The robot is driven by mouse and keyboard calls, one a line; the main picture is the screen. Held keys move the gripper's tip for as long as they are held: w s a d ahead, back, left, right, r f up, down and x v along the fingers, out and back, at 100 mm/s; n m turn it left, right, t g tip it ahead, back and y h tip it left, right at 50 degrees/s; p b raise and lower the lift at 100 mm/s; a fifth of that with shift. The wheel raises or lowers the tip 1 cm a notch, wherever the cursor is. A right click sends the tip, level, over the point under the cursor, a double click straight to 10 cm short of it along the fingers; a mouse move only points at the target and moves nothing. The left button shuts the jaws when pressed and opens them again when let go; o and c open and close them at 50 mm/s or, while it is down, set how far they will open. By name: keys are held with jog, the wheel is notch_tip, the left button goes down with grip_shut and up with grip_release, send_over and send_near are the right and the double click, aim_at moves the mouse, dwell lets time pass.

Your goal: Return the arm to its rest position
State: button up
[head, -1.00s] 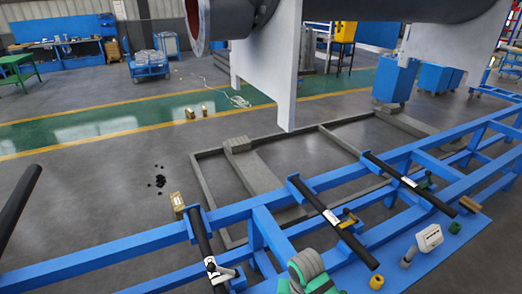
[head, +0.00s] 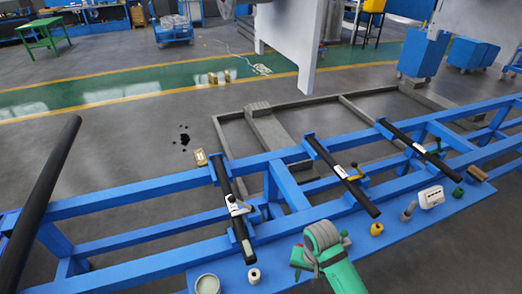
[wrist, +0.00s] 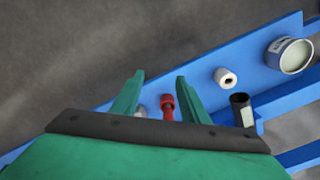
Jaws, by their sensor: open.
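My gripper (wrist: 160,80) shows in the wrist view with its two green fingers spread apart and nothing held between them. A red object (wrist: 168,104) appears in the gap between the fingers, on or over the blue shelf beyond them; I cannot tell its distance. In the head view my green arm (head: 342,272), with a grey part around it, is at the bottom centre, over the blue shelf. The fingers are not clear in that view.
A blue rail frame (head: 120,197) carries several black tubes, one (head: 343,175) near the middle. Its shelf (head: 400,232) holds a white roll (head: 253,276), a tin (head: 207,284), a yellow piece (head: 376,229) and a white box (head: 431,197). A white plate (head: 305,45) hangs above.

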jog(key=w+a+r+t+y, duration=0.3)
jog(key=a+r+t, duration=0.1)
jog(key=a, duration=0.7)
jog(key=w+a+r+m+t+y, duration=0.1)
jog(key=w+a+r+t+y, duration=0.2)
jog(key=a, duration=0.8)
jog(key=w+a+r+t+y, duration=0.2)
jog(key=w+a+r+t, duration=0.25)
jog(key=a, duration=0.65)
jog(key=s+d+f+m+t+h, duration=0.1)
jog(key=s+d+f+h, duration=0.15)
jog(key=s, duration=0.55)
jog(key=s+d+f+m+t+h, duration=0.1)
jog(key=s+d+f+h, duration=0.15)
jog(key=s, duration=0.45)
jog(key=s+d+f+t+h, duration=0.1)
jog(key=s+d+f+h, duration=0.15)
jog(key=s, duration=0.55)
jog(key=s+d+r+n, duration=0.2)
jog(key=s+d, duration=0.3)
jog(key=s, duration=0.3)
jog(key=s+d+r+n, duration=0.3)
jog(key=s+d+n, duration=0.1)
jog(key=s, duration=0.4)
jog(key=shift+d+r+t, duration=0.2)
jog(key=shift+d+t, duration=0.25)
jog(key=shift+d, duration=0.25)
jog(key=shift+h, duration=0.25)
